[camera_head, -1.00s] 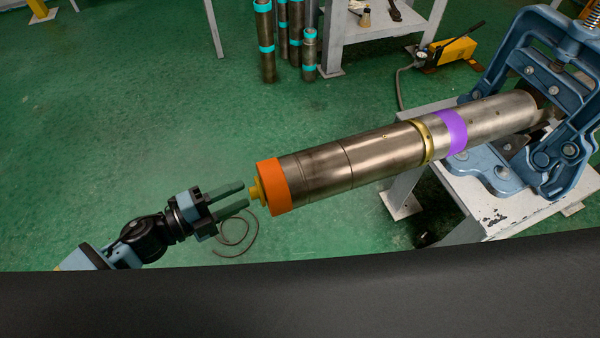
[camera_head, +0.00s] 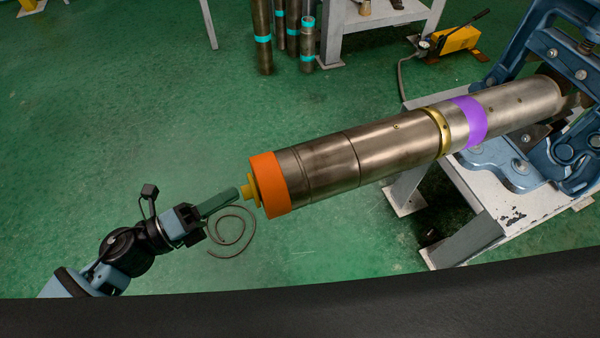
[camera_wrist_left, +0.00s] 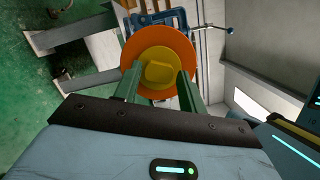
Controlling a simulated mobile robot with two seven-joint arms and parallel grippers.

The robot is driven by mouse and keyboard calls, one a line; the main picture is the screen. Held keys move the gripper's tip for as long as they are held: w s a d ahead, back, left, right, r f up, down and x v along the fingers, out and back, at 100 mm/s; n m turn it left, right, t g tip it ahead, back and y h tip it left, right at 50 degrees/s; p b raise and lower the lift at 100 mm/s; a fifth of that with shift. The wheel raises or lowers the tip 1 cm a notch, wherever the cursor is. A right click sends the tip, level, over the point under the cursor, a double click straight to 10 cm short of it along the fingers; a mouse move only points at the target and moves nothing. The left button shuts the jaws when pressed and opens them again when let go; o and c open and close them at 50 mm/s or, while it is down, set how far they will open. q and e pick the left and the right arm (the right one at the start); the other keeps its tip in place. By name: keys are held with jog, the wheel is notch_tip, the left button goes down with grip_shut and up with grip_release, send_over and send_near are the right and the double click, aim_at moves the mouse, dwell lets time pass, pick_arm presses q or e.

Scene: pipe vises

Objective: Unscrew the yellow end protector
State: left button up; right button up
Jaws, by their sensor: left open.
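The yellow end protector (camera_head: 249,189) sits at the near left end of the metal pipe (camera_head: 330,165), inside an orange band (camera_head: 271,184). In the left wrist view the protector (camera_wrist_left: 155,72) is a yellow disc with a raised tab, ringed by the orange face (camera_wrist_left: 160,50). My left gripper (camera_head: 236,192) is open just left of the protector. In the left wrist view its green fingers (camera_wrist_left: 157,84) stand on either side of the tab, apart from each other. Whether they touch the tab cannot be told. My right gripper is not in view.
A blue vise (camera_head: 555,110) holds the pipe's far end on a white table (camera_head: 470,215). Pipes with teal bands (camera_head: 262,40) stand at the back. A yellow pump (camera_head: 455,40) lies on the floor at back right. Open green floor (camera_head: 120,120) is at left.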

pick_arm(q)
jog(key=shift+r+m+g+h+b, duration=0.1)
jog(key=shift+m+g+h+b, duration=0.45)
jog(key=shift+m+b, duration=2.8)
jog(key=shift+m+g+h+b, duration=0.4)
jog(key=shift+m+g+b, duration=0.4)
jog(key=shift+m+b, duration=2.45)
jog(key=shift+r+m+g+h+b, duration=0.1)
jog(key=shift+m+g+h+b, duration=0.45)
jog(key=shift+m+b, duration=2.8)
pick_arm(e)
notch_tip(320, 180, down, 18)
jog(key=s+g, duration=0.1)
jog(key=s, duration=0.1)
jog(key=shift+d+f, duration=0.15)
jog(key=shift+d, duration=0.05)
